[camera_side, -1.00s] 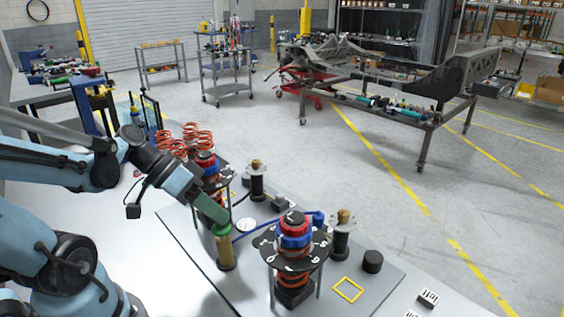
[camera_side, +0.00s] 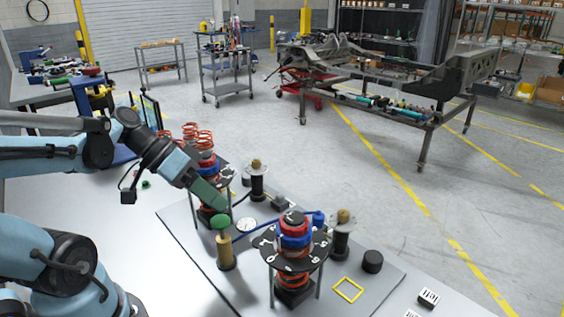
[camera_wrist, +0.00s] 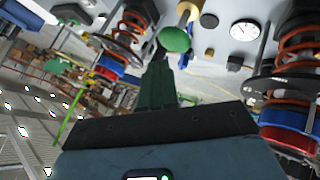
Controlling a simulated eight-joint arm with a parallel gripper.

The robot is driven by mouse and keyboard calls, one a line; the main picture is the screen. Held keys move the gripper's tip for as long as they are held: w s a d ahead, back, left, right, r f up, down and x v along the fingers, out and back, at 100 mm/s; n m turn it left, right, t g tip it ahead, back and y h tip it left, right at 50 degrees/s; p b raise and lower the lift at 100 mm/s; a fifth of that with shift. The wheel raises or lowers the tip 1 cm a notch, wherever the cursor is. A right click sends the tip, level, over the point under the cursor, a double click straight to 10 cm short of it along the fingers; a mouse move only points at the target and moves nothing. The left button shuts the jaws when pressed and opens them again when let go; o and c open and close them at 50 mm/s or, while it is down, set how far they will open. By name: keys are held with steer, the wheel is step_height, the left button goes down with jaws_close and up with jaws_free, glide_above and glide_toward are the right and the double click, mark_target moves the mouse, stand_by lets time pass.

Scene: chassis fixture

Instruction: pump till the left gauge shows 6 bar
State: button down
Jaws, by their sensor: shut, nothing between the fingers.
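A tan pump cylinder (camera_side: 226,252) with a green domed knob (camera_side: 221,222) stands upright on the grey plate; the knob also shows in the wrist view (camera_wrist: 175,39). My gripper (camera_side: 223,207) is shut and empty, its green fingers tilted down just above the knob. Whether they touch it I cannot tell. In the wrist view the fingers (camera_wrist: 158,68) point toward the knob. A round white gauge (camera_side: 246,225) lies right of the pump; a white dial shows in the wrist view (camera_wrist: 245,30). Its reading is too small to tell.
A spring strut with a black top plate (camera_side: 292,245) stands right of the pump. Another strut (camera_side: 208,165) stands behind it. Black posts (camera_side: 257,180) and a black puck (camera_side: 372,261) stand on the plate.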

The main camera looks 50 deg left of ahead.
mark_target(216, 218)
steer(key=shift+r, duration=2.45)
steer(key=shift+f, duration=0.1)
steer(key=shift+f+g+y, duration=0.3)
steer(key=shift+f, duration=0.1)
steer(key=w+d+f+t+y, duration=0.1)
steer(key=w+d+f+y, duration=0.1)
steer(key=w+f+y, duration=0.2)
steer(key=shift+f+n+t+y, duration=0.3)
steer(key=shift+f+y, duration=0.2)
steer(key=shift+y, duration=0.6)
